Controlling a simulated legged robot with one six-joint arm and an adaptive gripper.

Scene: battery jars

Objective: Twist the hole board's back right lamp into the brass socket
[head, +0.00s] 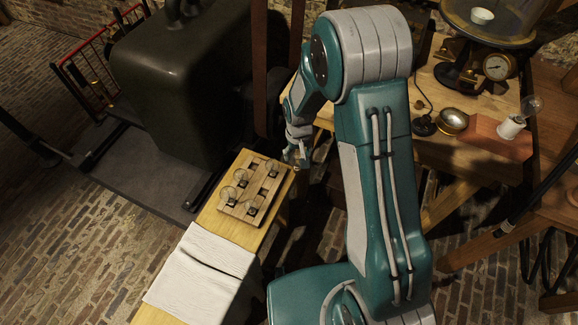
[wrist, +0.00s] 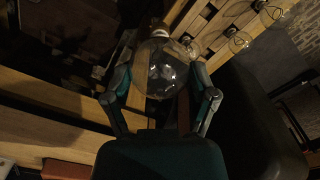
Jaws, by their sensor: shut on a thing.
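The hole board (head: 238,211) lies on a narrow wooden bench, with several clear glass lamps (head: 228,194) standing in it. My gripper (head: 297,156) is just beyond the board's back right end, partly hidden by my arm. In the wrist view my gripper (wrist: 161,92) is shut on a clear glass lamp (wrist: 161,72), with one finger on each side of the bulb. Whether that base is clear of the board cannot be told. A round brass fitting (head: 453,121) sits on the table at right; whether it is the brass socket is unclear.
A folded white cloth (head: 200,275) covers the bench's near part. A large dark case (head: 185,80) stands to the left. On the table at right are a bulb in a white holder (head: 512,127) on a reddish board, and a brass gauge (head: 497,67).

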